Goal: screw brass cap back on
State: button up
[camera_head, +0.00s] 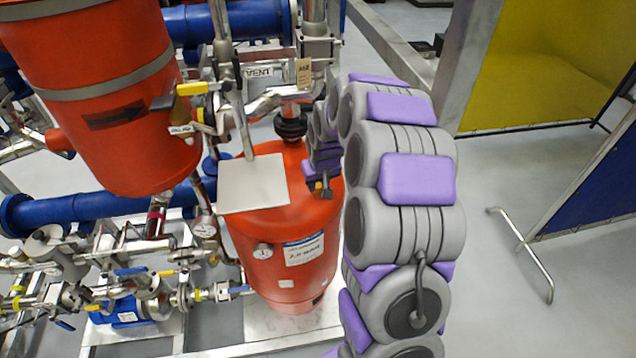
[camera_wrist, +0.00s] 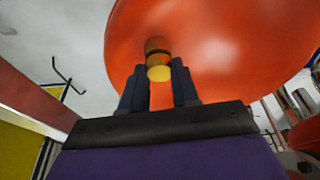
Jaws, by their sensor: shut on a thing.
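The brass cap (camera_wrist: 159,72) shows in the wrist view between the two dark fingers of my gripper (camera_wrist: 159,82), right at the orange tank (camera_wrist: 225,45). A dark ring and a brass part (camera_wrist: 157,46) sit just beyond the cap, against the tank. I cannot tell whether the threads are engaged. In the head view my gripper (camera_head: 319,188) is at the upper right side of the orange tank (camera_head: 285,255), small and partly hidden by my arm. The cap is too small to make out clearly there.
A grey square plate (camera_head: 253,183) lies by the tank's top left. A larger orange vessel (camera_head: 105,90) hangs at upper left. Blue pipes (camera_head: 90,208), valves and gauges crowd the left. Open floor (camera_head: 500,300) lies right, with a yellow panel (camera_head: 545,65) behind.

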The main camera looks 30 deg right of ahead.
jog(key=m+h+b, duration=0.1)
jog(key=m, duration=0.3)
jog(key=m+g+h, duration=0.1)
jog(key=m, duration=0.2)
jog(key=shift+f+m+b, duration=0.1)
jog(key=shift+m+b, duration=0.2)
jog(key=o, duration=0.5)
jog(key=shift+a, duration=0.1)
jog(key=shift+c, duration=0.2)
jog(key=o, duration=0.5)
jog(key=shift+d, duration=0.25)
notch_tip(320, 180, up, 4)
jog(key=shift+w+f+p, duration=0.1)
jog(key=shift+f+p, duration=0.15)
jog(key=shift+p, duration=0.25)
jog(key=shift+s+r, duration=0.15)
jog(key=shift+s, duration=0.05)
jog(key=s+a, duration=0.1)
jog(key=s, duration=0.4)
jog(key=s+a+p, duration=0.1)
jog(key=s+a, duration=0.1)
jog(key=s, duration=0.3)
jog(key=s+a+r+p, duration=0.1)
jog(key=s, duration=0.4)
jog(key=shift+a+r, duration=0.1)
jog(key=shift+a, duration=0.2)
